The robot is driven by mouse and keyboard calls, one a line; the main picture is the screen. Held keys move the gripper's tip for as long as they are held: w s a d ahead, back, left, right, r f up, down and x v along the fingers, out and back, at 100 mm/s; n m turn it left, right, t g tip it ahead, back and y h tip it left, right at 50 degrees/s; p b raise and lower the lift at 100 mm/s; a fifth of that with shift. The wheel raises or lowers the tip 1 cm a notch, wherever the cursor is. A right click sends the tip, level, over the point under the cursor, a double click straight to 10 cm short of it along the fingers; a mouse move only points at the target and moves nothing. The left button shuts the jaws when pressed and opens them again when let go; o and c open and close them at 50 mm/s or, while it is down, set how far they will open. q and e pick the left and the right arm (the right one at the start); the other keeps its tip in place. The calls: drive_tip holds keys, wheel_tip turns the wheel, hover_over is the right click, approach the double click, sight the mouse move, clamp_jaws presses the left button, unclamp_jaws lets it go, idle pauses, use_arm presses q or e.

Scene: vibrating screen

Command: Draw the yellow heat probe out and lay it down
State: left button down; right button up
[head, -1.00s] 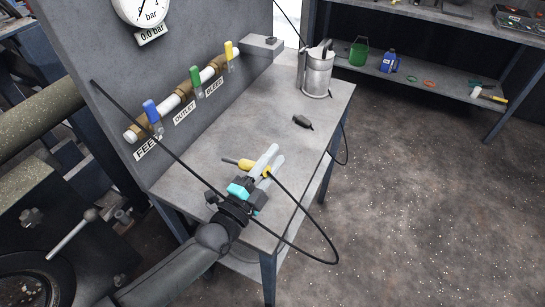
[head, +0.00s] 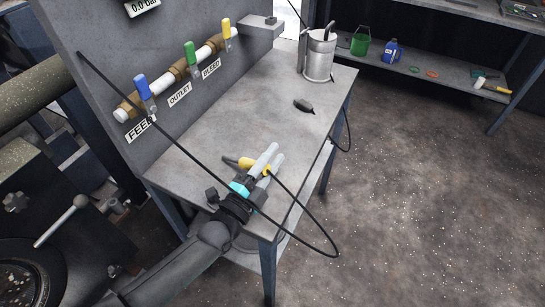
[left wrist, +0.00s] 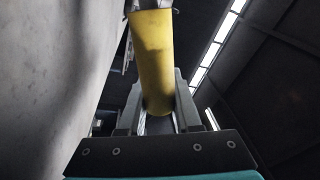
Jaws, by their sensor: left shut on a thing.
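My left gripper (head: 273,156) is shut on the yellow heat probe (head: 247,163), which lies crosswise between its fingers above the front part of the grey bench (head: 215,130). The probe's dark end points left, and a black cable (head: 304,211) leaves its right end and loops down past the bench's front edge. In the left wrist view the yellow probe body (left wrist: 152,55) stands between the two grey fingers (left wrist: 157,112). I cannot tell whether the probe touches the bench. My right gripper is not in view.
A panel on the left carries a pipe with blue (head: 142,86), green (head: 189,51) and yellow (head: 226,27) valve handles. A metal can (head: 319,58) and a small dark object (head: 304,106) are on the bench. The bench middle is clear.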

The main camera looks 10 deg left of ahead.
use_arm(q)
drive_tip(key=c, duration=0.5)
unclamp_jaws()
drive_tip(key=p+v, duration=0.1)
drive_tip(key=v, duration=1.4)
drive_tip(key=shift+s+a, duration=0.1)
drive_tip(key=shift+s, duration=0.1)
